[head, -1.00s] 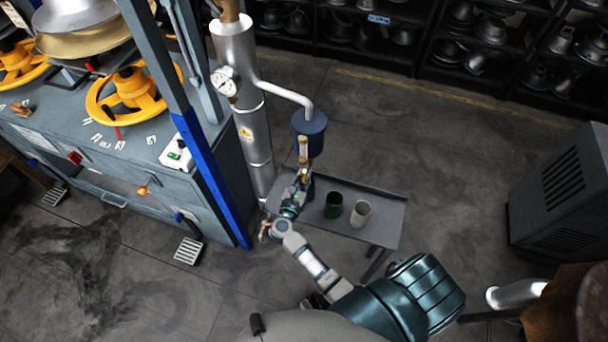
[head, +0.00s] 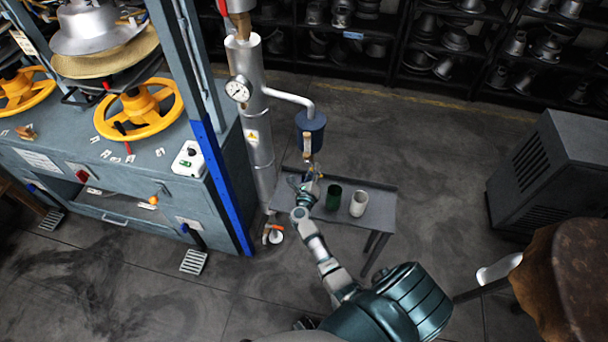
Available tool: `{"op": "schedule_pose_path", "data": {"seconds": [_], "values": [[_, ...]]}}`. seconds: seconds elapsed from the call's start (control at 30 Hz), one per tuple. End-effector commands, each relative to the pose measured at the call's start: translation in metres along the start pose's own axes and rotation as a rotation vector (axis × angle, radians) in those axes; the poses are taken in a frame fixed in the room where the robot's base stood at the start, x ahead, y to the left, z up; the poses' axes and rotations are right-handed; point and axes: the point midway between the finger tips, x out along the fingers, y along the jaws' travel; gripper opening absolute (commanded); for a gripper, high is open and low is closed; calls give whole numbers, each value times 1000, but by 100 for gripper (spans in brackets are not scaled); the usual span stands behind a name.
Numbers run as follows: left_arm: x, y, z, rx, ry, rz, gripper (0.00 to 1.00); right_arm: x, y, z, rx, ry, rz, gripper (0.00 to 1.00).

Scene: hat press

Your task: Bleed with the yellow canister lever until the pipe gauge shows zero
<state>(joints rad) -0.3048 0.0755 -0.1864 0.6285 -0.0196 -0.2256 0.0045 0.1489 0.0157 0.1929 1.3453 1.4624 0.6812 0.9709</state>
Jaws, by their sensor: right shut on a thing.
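A blue canister (head: 312,135) hangs at the end of a thin white branch from the upright silver pipe (head: 258,150). A tan upright piece (head: 307,144) shows on its front. The round white pipe gauge (head: 239,90) faces me; its needle is too small to read surely. My right gripper (head: 312,172) is just below the canister, shut on what looks like the small yellow canister lever (head: 318,175). The fingers hide most of the lever, so its angle cannot be told. My left gripper is not in view.
A low grey side table (head: 372,222) holds a green cup (head: 333,198) and a white cup (head: 358,203), close right of my gripper. The press cabinet (head: 120,185) with yellow handwheels (head: 139,108) stands left. A grey box unit (head: 550,170) stands right.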

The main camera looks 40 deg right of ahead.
Motion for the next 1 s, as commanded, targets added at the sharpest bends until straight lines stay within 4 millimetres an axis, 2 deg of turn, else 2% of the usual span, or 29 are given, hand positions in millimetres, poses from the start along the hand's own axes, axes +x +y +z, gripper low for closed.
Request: {"op": "schedule_pose_path", "data": {"seconds": [0.03, 0.5, 1.0], "values": [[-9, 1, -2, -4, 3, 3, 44, 1, -4, 7, -43, -7, 4, 0], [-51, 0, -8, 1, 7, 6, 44, 1, -21, 14, -487, -10, -1, 0], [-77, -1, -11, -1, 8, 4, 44, 0, -28, 20, -801, -10, -3, 0]]}}
